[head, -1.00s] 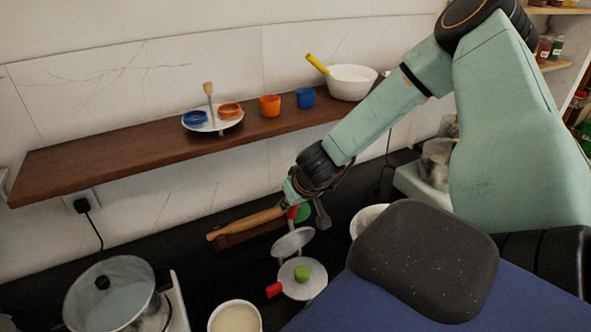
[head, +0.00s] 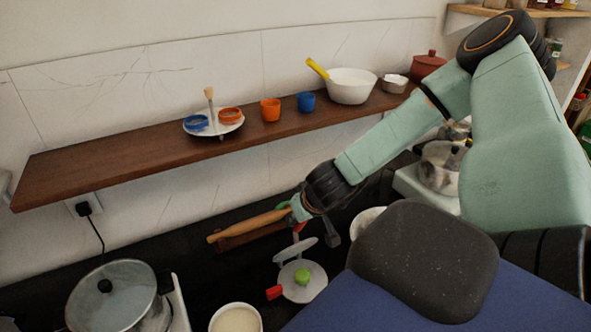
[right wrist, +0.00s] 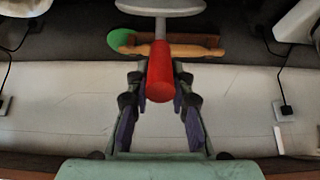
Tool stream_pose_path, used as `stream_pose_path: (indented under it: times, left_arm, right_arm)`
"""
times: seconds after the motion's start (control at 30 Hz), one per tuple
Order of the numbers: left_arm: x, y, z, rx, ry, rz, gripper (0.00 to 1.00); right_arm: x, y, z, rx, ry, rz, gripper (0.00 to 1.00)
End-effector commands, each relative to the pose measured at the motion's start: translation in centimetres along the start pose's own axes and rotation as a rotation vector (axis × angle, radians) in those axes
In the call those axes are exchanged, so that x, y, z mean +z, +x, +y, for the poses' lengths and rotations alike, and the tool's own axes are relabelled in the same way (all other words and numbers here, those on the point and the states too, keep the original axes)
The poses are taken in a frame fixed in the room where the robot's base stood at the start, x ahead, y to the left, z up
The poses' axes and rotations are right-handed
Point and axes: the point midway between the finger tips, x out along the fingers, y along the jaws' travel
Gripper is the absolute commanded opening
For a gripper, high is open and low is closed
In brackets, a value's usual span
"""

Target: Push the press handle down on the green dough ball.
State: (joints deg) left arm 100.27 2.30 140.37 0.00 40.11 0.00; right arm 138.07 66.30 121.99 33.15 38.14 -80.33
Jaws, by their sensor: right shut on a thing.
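A press stands on the dark counter. Its round lower plate (head: 290,292) carries the green dough ball (head: 303,275). Its upper plate (head: 295,249) is tilted above and behind the ball, apart from it. My right gripper (head: 300,219) is behind the upper plate, shut on the red press handle, which shows between the fingers in the right wrist view (right wrist: 160,78). The grey rod and upper plate extend beyond the handle there. A second red grip (head: 273,292) sticks out from the lower plate. The dough ball is not visible in the wrist view. My left gripper is not in view.
A rolling pin (head: 245,226) lies just left of my right gripper. A lidded pot (head: 115,295) and a bowl (head: 236,318) stand at the front left. A wooden shelf (head: 100,172) with cups and bowls runs along the wall.

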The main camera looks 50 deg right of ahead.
Motion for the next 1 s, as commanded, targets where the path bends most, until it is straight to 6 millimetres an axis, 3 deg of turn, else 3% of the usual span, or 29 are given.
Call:
stream_pose_path:
  times: [0.13,0.2,0.53,0.83,1.0]
  left_arm:
    - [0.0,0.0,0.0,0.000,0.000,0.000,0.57]
    - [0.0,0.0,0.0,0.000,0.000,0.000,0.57]
    - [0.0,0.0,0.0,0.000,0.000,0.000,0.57]
    - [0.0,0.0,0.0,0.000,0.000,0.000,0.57]
    - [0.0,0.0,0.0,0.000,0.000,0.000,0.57]
  right_arm:
    - [1.0,-0.2,-0.1,-0.003,0.004,-0.001,0.08]
    - [1.4,-0.3,-0.1,-0.004,0.005,-0.001,0.00]
    - [3.1,-0.7,-0.1,-0.003,0.005,-0.001,0.00]
    - [3.2,-0.7,-0.1,-0.001,0.000,-0.001,0.00]
    - [3.2,-0.7,-0.1,-0.001,0.000,-0.001,0.14]
